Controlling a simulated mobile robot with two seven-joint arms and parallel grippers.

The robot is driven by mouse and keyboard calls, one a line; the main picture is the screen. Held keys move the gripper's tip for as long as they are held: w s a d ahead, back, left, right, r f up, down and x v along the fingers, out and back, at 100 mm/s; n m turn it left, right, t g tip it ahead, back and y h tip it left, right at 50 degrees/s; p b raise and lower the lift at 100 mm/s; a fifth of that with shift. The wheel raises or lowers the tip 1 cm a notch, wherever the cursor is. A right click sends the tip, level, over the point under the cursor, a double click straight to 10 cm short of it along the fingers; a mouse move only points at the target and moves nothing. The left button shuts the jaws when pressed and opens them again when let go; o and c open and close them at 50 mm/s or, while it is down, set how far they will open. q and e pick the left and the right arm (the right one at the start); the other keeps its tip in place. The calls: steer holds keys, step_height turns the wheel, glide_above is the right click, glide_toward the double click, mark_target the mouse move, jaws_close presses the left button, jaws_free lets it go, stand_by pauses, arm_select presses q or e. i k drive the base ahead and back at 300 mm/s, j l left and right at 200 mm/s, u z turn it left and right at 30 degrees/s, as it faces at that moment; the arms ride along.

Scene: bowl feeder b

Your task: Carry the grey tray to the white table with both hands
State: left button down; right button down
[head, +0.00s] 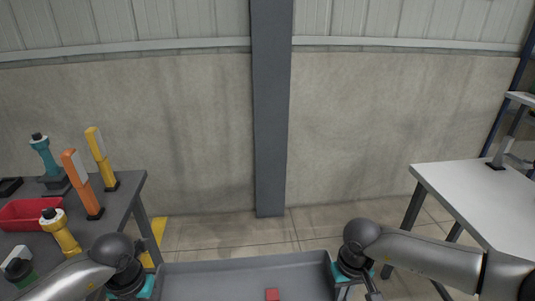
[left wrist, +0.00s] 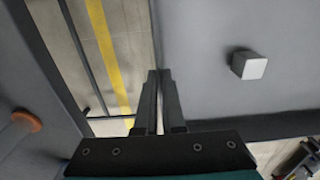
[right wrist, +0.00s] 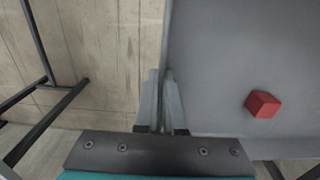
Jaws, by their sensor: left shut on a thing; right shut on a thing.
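The grey tray (head: 215,283) is at the bottom centre of the head view, held over the floor between two tables; its near part is cut off. My left gripper (left wrist: 160,102) is shut on the tray's left wall, and my right gripper (right wrist: 164,102) is shut on its right wall. A red block (right wrist: 263,104) lies in the tray and also shows in the head view (head: 272,294). A pale grey block (left wrist: 248,65) lies in the tray in the left wrist view. The white table (head: 475,188) stands at the right, apart from the tray.
A dark table (head: 125,197) at the left holds a red bin (head: 30,212), an orange device (head: 80,180), a yellow one (head: 98,150) and other items. A grey pillar (head: 270,110) stands against the back wall. A grey device (head: 505,155) stands on the white table's far part; its visible middle is clear.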

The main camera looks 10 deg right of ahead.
mark_target(492, 205)
steer(key=i+z, duration=0.1)
steer(key=i, duration=0.6)
steer(key=i+z, duration=0.25)
steer(key=i, duration=0.45)
steer(key=i+j+z, duration=0.25)
steer(key=i, duration=0.45)
steer(key=l+z, duration=0.15)
steer(key=z, duration=2.25)
steer(key=i, duration=1.4)
